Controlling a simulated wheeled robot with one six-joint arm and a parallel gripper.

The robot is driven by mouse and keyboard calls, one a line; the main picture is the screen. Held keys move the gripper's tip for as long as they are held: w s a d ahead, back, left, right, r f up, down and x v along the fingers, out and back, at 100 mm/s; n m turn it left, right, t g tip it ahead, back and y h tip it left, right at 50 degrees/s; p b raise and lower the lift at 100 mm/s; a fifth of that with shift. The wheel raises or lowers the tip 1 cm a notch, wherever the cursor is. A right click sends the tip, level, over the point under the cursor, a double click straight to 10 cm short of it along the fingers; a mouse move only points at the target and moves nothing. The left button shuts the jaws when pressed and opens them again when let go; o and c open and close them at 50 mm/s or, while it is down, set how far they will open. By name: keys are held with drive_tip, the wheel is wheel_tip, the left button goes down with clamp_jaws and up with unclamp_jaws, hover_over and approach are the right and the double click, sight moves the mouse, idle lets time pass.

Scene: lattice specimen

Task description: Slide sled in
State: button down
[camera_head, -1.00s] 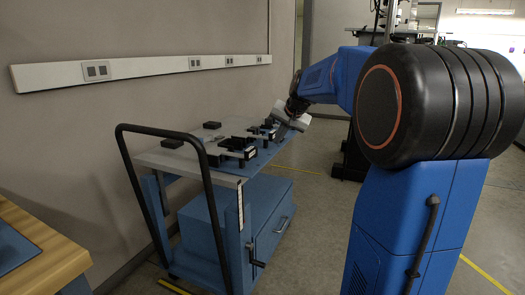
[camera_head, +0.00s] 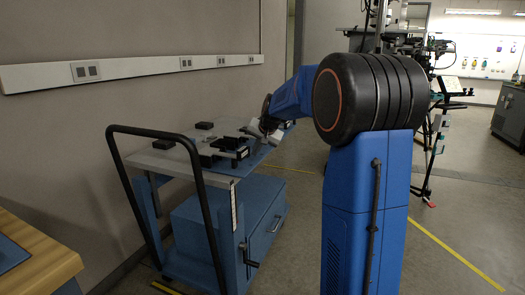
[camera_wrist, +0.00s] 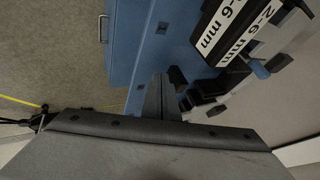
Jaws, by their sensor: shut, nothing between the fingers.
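My gripper (camera_head: 254,129) is over the far end of the blue cart's top, beside the dark fixture parts there. In the wrist view its narrow fingers (camera_wrist: 160,97) are together and empty, above the blue surface. A black block with white "2-6 mm" labels (camera_wrist: 232,25) is at the upper right, apart from the fingers. A grey plate with a small blue knob (camera_wrist: 260,69) lies beside it. Smaller black parts are close to the right of the fingers. I cannot tell which of these parts is the sled; my wrist housing hides the lower part of that view.
The blue cart (camera_head: 197,238) has a black handle (camera_head: 203,200) at its near end and stands by the wall. Black blocks (camera_head: 164,144) rest on its near top. A wooden bench (camera_head: 45,262) is at the lower left. Open floor lies to the right of the cart.

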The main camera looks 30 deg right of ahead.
drive_tip(key=shift+w+a, duration=0.25)
drive_tip(key=shift+w, duration=0.05)
drive_tip(key=w+a, duration=0.2)
drive_tip(key=w, duration=0.1)
drive_tip(key=shift+w+a, duration=0.25)
drive_tip(key=shift+a, duration=0.1)
drive_tip(key=shift+r, duration=0.1)
